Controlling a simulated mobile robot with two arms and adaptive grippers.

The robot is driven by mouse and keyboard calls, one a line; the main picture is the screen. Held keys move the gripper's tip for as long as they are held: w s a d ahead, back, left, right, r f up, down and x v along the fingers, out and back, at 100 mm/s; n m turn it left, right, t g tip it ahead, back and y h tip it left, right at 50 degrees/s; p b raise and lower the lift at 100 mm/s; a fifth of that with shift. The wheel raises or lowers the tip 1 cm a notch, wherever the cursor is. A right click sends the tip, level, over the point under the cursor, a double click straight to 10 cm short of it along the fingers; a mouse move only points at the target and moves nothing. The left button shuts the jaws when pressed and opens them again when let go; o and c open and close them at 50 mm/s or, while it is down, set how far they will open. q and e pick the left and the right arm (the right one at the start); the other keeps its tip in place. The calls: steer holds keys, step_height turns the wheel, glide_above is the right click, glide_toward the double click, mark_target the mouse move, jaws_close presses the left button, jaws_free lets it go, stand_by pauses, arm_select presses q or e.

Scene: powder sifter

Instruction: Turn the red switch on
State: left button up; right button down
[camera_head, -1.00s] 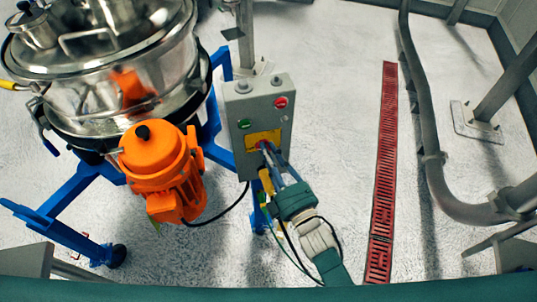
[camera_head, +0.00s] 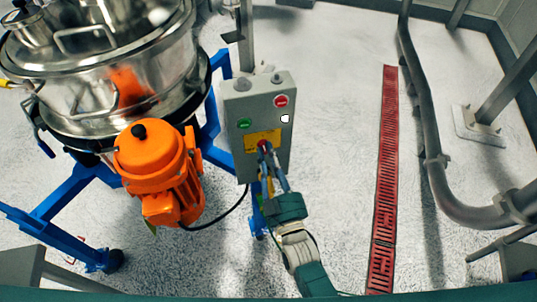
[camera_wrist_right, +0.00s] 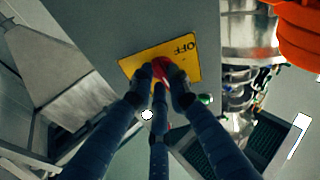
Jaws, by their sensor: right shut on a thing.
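The red switch (camera_head: 262,144) sits on a yellow plate (camera_head: 263,135) on the front of a grey control box (camera_head: 275,95). In the right wrist view the red switch (camera_wrist_right: 161,68) is at the centre of the yellow plate (camera_wrist_right: 187,57), with "OFF" readable near one edge. My right gripper (camera_head: 264,152) is at the switch. Its fingers (camera_wrist_right: 163,90) are closed around the red knob and partly hide it, so its exact angle is hard to tell. My left gripper is not in view.
A green button (camera_head: 244,123) and a red button (camera_head: 281,101) are above the yellow plate. An orange motor (camera_head: 158,170) and steel sifter (camera_head: 110,75) on a blue frame (camera_head: 60,213) stand to the left. Open floor and a red drain grate (camera_head: 384,180) lie to the right.

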steer(key=shift+f+m+h, duration=0.1)
steer(key=shift+m+h, duration=0.2)
steer(key=shift+m, duration=0.8)
steer(key=c, duration=1.7)
jaws_free()
steer(key=shift+o, duration=0.2)
steer(key=v, duration=1.2)
steer(key=shift+a+f, duration=0.1)
